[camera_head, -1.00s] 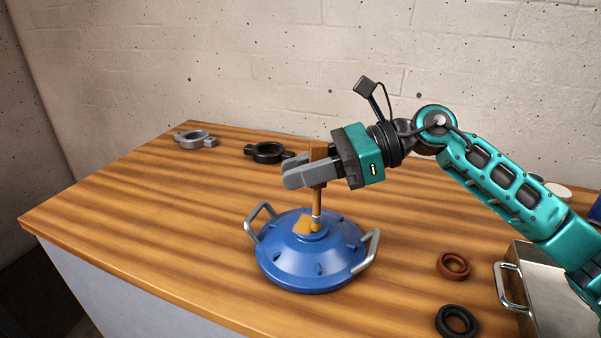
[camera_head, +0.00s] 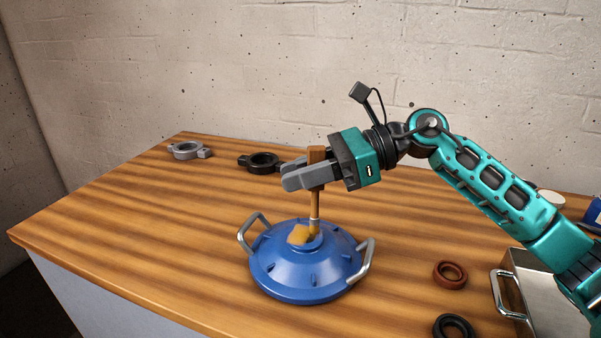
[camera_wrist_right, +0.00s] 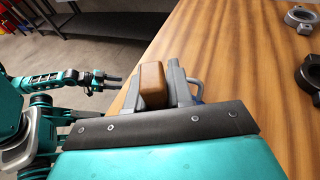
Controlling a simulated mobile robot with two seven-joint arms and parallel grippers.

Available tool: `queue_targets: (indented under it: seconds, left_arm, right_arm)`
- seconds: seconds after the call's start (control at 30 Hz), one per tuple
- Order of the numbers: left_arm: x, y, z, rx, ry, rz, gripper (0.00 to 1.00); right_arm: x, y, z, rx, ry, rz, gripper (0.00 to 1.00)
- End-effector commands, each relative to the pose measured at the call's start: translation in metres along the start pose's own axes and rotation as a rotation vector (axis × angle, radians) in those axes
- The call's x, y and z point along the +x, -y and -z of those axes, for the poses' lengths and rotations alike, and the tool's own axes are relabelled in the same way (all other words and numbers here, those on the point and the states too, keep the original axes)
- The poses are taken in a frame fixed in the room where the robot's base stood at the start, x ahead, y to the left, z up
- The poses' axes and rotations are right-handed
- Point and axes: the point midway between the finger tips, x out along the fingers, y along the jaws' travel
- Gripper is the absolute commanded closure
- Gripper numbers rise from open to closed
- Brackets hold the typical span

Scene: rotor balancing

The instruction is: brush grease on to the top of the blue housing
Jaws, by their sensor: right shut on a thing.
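The blue housing (camera_head: 300,275) sits on the wooden bench in the head view, domed, with a metal handle on each side. A yellow-tan patch of grease (camera_head: 298,235) lies on its raised top. My right gripper (camera_head: 305,178) is shut on the wooden handle of a brush (camera_head: 315,203), held upright above the housing. The brush's tip is at the housing's top beside the patch; I cannot tell whether it touches. The brush handle's end also shows in the right wrist view (camera_wrist_right: 152,84). My left gripper (camera_wrist_right: 104,82) shows small in the right wrist view, away from the bench; its opening is unclear.
A grey ring clamp (camera_head: 187,151) and a black one (camera_head: 262,162) lie at the back of the bench (camera_head: 130,230). A red-brown ring (camera_head: 450,274), a black ring (camera_head: 454,328) and a metal tray (camera_head: 510,297) are at right. The bench's left side is clear.

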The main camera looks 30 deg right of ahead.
Motion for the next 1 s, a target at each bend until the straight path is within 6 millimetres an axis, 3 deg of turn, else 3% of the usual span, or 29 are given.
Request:
queue_targets:
  seconds: [1.0]
  left_arm:
    - [0.004, 0.000, -0.005, 0.000, 0.000, 0.000, 0.57]
  right_arm:
    - [0.010, -0.021, -0.002, 0.000, -0.001, 0.000, 1.00]
